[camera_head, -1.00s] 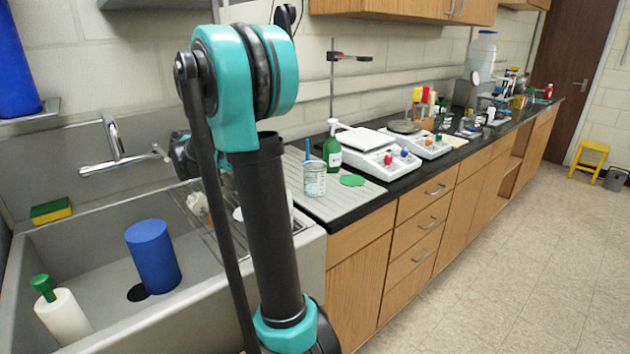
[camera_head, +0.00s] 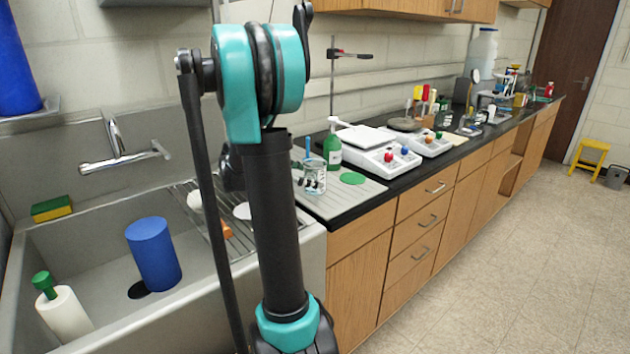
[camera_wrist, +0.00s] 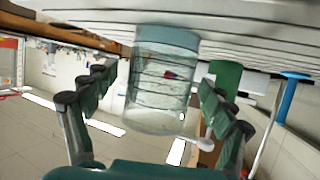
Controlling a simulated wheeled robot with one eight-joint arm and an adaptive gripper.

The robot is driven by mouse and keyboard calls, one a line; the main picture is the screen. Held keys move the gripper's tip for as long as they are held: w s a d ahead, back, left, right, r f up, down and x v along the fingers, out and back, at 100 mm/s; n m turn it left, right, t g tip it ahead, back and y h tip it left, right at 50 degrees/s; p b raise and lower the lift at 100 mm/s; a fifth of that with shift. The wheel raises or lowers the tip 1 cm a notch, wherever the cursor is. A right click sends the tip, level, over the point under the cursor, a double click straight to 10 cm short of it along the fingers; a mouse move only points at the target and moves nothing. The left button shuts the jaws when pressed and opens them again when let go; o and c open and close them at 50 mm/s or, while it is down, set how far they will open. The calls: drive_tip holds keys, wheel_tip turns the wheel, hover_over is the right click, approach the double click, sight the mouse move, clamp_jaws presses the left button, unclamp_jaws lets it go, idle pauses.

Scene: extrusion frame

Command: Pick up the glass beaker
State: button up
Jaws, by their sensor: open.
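The glass beaker (camera_head: 313,172) is clear and stands on the ribbed drainboard right of the sink in the head view. In the wrist view the beaker (camera_wrist: 160,80) appears upside down, as that camera is inverted, and lies between the two fingers. My gripper (camera_wrist: 155,95) is open, with one finger on each side of the beaker; a gap shows on the left, while the right finger is close to the glass. I cannot tell if it touches. In the head view my gripper is mostly hidden behind my arm, with dark finger parts at the beaker.
A green bottle (camera_head: 332,150) and a blue-handled tool (camera_head: 307,146) stand close behind the beaker. A green disc (camera_head: 352,178) lies right of it. The sink (camera_head: 110,285) is at left with a blue cylinder (camera_head: 153,254). White balances (camera_head: 372,148) stand further right.

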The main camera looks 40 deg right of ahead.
sight(316, 166)
drive_tip(key=shift+s+d+f, duration=0.15)
drive_tip(key=shift+d+f, duration=0.05)
drive_tip(key=shift+d, duration=0.35)
drive_tip(key=shift+c, duration=0.3)
drive_tip(key=c, duration=1.3)
drive_tip(key=shift+o, duration=0.2)
drive_tip(key=shift+r, duration=0.1)
drive_tip(key=shift+r, duration=1.65)
drive_tip(key=w+a, duration=0.1)
drive_tip(key=a, duration=0.4)
drive_tip(key=w+a, duration=0.2)
drive_tip(key=a, duration=0.4)
drive_tip(key=w+a, duration=0.2)
drive_tip(key=a, duration=0.4)
drive_tip(key=shift+w, duration=0.2)
drive_tip(key=shift+a, duration=0.1)
